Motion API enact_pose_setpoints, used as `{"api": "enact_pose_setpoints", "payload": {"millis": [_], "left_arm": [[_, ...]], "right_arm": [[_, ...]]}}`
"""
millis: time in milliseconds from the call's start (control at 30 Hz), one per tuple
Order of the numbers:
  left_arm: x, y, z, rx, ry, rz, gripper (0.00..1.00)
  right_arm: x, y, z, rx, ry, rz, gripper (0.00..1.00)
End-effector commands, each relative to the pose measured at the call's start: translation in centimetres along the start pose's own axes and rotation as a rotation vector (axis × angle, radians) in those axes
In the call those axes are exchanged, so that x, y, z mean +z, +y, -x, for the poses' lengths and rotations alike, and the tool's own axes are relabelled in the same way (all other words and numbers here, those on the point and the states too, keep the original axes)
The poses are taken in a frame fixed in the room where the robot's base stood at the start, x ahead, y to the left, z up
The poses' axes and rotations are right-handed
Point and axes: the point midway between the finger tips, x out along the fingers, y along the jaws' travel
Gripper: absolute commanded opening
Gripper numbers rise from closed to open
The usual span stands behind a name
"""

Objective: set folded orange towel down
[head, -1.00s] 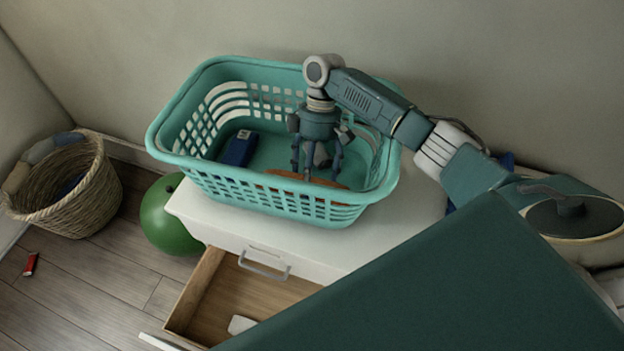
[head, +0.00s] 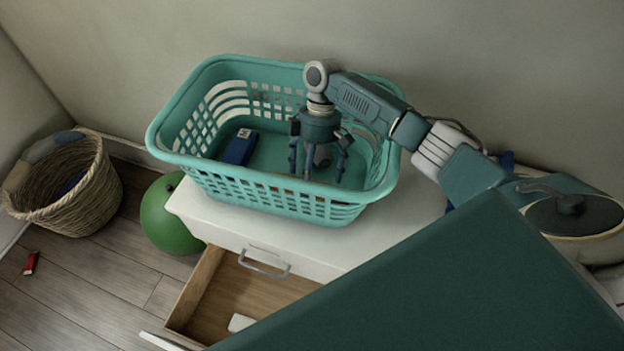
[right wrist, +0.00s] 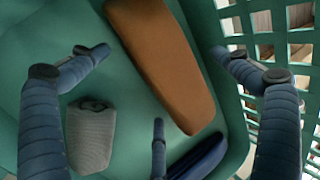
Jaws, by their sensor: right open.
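The folded orange towel (right wrist: 160,65) lies on the floor of the teal basket (head: 215,185), close to its slotted wall, in the right wrist view. In the head view the basket's near wall mostly hides it; only hints of orange show through the slots. My right gripper (head: 318,172) points down inside the basket. In the right wrist view its fingers (right wrist: 160,85) are spread open, with the towel lying between and beyond them, not gripped. My left gripper is in neither view.
In the basket are a dark blue box (head: 238,148), a grey item (right wrist: 90,135) and a dark blue item (right wrist: 198,158). The basket stands on a white cabinet (head: 400,222) with an open drawer (head: 235,290). A green ball (head: 168,218) and wicker basket (head: 75,205) stand left.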

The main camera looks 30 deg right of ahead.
Motion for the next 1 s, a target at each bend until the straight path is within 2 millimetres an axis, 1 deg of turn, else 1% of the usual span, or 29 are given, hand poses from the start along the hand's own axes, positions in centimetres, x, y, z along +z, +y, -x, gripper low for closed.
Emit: {"api": "enact_pose_setpoints", "payload": {"millis": [167,400,467,533,700,1000], "left_arm": [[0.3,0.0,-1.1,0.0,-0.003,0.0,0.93],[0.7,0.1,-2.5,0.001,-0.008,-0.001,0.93],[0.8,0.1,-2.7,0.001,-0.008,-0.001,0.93],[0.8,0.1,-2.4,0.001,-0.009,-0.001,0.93],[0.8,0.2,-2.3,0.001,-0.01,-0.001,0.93],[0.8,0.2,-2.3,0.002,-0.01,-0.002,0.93]], "right_arm": [[-0.2,0.2,2.9,0.005,0.006,0.002,1.0],[-0.1,0.2,8.1,0.004,0.005,0.0,1.0],[-0.1,0.2,9.1,0.004,0.005,0.001,1.0],[0.0,0.1,10.4,0.004,0.002,0.0,1.0],[0.0,0.0,11.6,0.001,0.001,0.0,1.0],[0.0,0.0,11.7,0.0,0.001,0.0,1.0]]}}
